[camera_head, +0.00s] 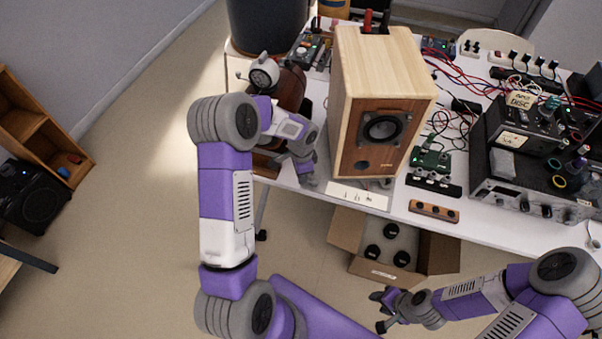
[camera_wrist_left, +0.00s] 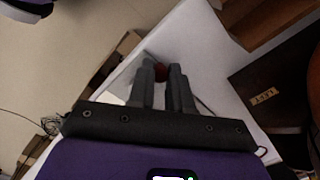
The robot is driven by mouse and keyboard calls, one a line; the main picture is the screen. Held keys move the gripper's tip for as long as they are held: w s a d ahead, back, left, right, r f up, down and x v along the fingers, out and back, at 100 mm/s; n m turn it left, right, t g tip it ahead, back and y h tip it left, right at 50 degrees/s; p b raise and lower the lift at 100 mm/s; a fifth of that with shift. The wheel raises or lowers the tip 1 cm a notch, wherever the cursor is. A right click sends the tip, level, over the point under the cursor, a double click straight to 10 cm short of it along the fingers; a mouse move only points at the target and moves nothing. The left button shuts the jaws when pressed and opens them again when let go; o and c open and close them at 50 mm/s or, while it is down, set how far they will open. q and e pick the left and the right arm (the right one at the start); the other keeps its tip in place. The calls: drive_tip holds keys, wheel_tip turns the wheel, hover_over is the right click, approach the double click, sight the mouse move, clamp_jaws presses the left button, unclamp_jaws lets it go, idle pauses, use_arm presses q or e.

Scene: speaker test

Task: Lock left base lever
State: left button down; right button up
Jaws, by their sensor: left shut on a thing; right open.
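The wooden speaker (camera_head: 385,95) stands upright on a pale base plate (camera_head: 357,195) at the table's front edge. My left gripper (camera_head: 307,178) is low at the speaker's left side, close to the base. My right gripper (camera_head: 381,311) is open and empty, below and in front of the table, near a cardboard box.
The open cardboard box (camera_head: 437,253) with several black round parts is on the floor under the table edge. A brown panel with a tan label (camera_wrist_left: 264,96) lies right of my left gripper. Electronics (camera_head: 525,150) and cables crowd the table's right side.

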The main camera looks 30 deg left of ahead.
use_arm(q)
drive_tip(key=shift+s+d+f, duration=0.1)
drive_tip(key=shift+d+f, duration=0.05)
drive_tip(key=c, duration=1.2)
unclamp_jaws()
drive_tip(key=shift+o, duration=0.8)
wheel_tip(320, 180, up, 8)
drive_tip(key=shift+f+p, duration=0.2)
drive_tip(key=shift+p, duration=0.75)
